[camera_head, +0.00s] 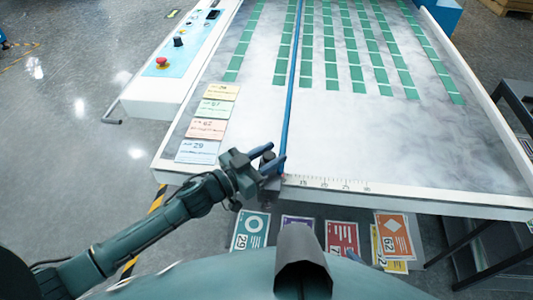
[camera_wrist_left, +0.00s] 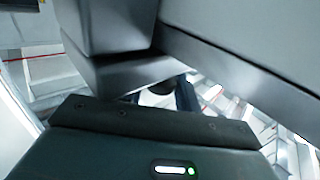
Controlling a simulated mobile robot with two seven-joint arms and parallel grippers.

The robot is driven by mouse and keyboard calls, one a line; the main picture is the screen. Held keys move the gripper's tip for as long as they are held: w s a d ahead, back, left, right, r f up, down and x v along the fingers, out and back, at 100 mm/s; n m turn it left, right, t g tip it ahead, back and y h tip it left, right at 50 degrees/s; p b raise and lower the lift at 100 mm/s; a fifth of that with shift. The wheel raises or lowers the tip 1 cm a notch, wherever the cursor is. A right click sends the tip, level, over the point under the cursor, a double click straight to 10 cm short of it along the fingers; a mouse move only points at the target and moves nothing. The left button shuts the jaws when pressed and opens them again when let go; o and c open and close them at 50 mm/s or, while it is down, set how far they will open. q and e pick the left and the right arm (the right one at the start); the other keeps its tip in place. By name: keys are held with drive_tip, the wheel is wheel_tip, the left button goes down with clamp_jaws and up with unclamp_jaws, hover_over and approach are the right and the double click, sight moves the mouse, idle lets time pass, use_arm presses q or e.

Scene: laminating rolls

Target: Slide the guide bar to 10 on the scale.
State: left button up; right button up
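The guide bar (camera_head: 288,92) is a long thin blue bar that runs from the far edge of the white marbled table to its front edge. The scale (camera_head: 328,183) is a row of ticks and small numbers on the front rim, right of the bar's near end; the numbers are too small to read surely. My left gripper (camera_head: 268,158) is at the bar's near end, its two fingers on either side of a dark knob. The knob also shows dimly in the left wrist view (camera_wrist_left: 161,88). Whether the fingers press on it cannot be told. My right gripper is not in view.
Rows of green labels (camera_head: 330,55) cover the far table. Several numbered cards (camera_head: 207,130) lie at its left edge. A control panel (camera_head: 180,45) with a red button stands at the left. More cards (camera_head: 342,238) show below the front edge. The table right of the bar's near half is clear.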

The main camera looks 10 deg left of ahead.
use_arm(q)
drive_tip(key=shift+o, duration=1.4)
use_arm(e)
drive_tip(key=shift+w+r, duration=0.1)
drive_tip(key=shift+r, duration=0.05)
use_arm(q)
drive_tip(key=shift+a, duration=0.1)
drive_tip(key=b+v, duration=0.1)
drive_tip(key=v, duration=1.2)
use_arm(e)
drive_tip(key=shift+w+a+t, duration=0.15)
drive_tip(key=shift+a+t, duration=0.15)
use_arm(q)
drive_tip(key=shift+s, duration=0.1)
